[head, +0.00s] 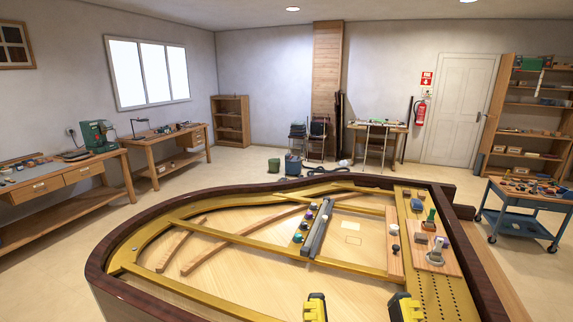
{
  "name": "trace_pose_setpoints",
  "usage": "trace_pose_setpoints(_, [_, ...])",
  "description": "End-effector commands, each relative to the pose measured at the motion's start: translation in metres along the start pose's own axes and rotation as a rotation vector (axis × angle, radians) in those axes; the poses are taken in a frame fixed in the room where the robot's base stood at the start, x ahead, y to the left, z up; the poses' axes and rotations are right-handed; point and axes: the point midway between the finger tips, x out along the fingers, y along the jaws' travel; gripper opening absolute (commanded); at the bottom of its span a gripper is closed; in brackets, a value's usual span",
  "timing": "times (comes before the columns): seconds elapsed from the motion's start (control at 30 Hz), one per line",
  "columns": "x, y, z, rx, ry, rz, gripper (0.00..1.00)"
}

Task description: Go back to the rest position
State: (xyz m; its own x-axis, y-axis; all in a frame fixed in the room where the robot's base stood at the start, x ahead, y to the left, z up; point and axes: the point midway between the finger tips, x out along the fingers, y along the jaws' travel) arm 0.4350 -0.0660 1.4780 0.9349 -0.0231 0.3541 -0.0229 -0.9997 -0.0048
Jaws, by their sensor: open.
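My gripper (359,302) shows only at the bottom edge of the head view, as two yellow and black fingers set wide apart. Nothing is between the fingers, and the rest of my arm is out of the picture. The open piano body (100,247) lies in front, with a dark rim, gold frame bars and a pale wooden soundboard. The fingers appear over its near part, apart from the parts lying on it. No piano keys can be made out.
A grey rail (318,228) with small coloured knobs beside it lies mid-piano. A wooden board (437,257) with small blocks and a green-handled tool is at the right. Workbenches (60,180) stand left, a blue cart (522,227) right. The soundboard's left part is mostly clear.

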Motion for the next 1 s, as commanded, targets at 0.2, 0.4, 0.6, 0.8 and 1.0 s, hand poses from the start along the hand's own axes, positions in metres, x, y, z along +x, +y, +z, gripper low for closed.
trace_pose_setpoints(0.2, [0.044, 0.0, -0.115, 0.003, 0.0, 0.0, 0.64])
trace_pose_setpoints(0.4, [0.066, -0.001, -0.173, 0.005, -0.001, 0.001, 0.64])
trace_pose_setpoints(0.6, [0.069, -0.001, -0.181, 0.006, -0.002, 0.001, 0.64])
trace_pose_setpoints(0.8, [0.068, -0.001, -0.179, 0.006, -0.001, 0.001, 0.64])
trace_pose_setpoints(1.0, [0.068, -0.001, -0.179, 0.006, 0.0, 0.001, 0.64])
